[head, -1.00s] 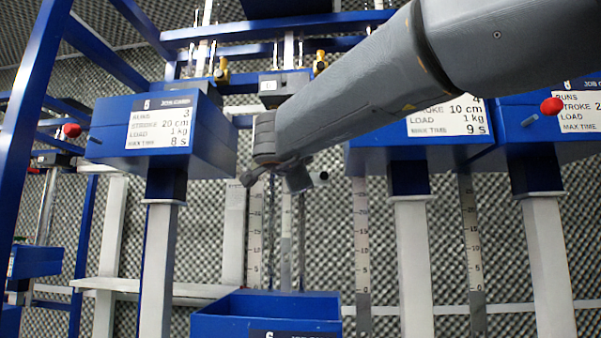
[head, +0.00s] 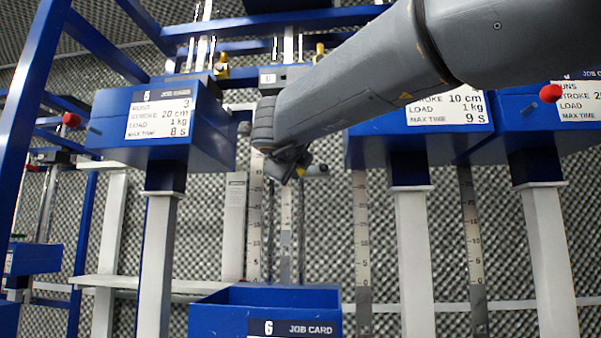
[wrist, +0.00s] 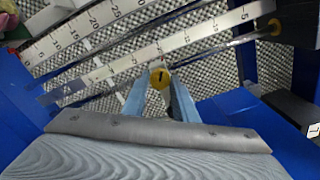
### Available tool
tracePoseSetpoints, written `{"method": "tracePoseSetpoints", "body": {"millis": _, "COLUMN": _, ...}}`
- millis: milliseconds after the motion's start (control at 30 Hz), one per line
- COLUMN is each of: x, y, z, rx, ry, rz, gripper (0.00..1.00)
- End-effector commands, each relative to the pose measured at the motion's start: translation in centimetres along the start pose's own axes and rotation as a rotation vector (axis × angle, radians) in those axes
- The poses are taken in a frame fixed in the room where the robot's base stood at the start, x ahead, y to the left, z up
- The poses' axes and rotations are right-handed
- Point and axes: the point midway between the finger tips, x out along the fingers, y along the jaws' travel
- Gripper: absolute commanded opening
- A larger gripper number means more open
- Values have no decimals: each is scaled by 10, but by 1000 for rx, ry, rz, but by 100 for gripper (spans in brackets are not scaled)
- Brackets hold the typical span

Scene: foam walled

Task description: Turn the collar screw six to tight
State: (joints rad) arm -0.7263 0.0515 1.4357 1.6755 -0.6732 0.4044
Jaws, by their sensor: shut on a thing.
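The collar screw (wrist: 160,75) shows in the wrist view as a small round yellow knob with a dark mark on its face, in front of a pale graduated scale (wrist: 130,58). My gripper (wrist: 160,84) has its two blue-grey fingers closed on either side of the knob. In the head view my gripper (head: 290,166) is above the blue job card box marked 6 (head: 225,326), in front of the upright scales. A small bit of yellow shows at its tip there. The screw's thread and how tight it sits are hidden.
Blue boxes with job cards stand left (head: 212,145) and right (head: 365,150) of my arm, with red knobs (head: 551,93) on some. White posts (head: 415,260) and a pale shelf rail (head: 130,283) lie around. Patterned foam covers the back wall.

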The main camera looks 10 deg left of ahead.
Motion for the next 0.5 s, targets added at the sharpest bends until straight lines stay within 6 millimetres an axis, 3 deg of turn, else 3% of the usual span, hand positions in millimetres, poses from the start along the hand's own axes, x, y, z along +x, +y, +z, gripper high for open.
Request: {"method": "tracePoseSetpoints", "body": {"millis": 500, "x": 1, "y": 3, "z": -1, "rx": 489, "ry": 0, "rz": 0, "gripper": 3}}
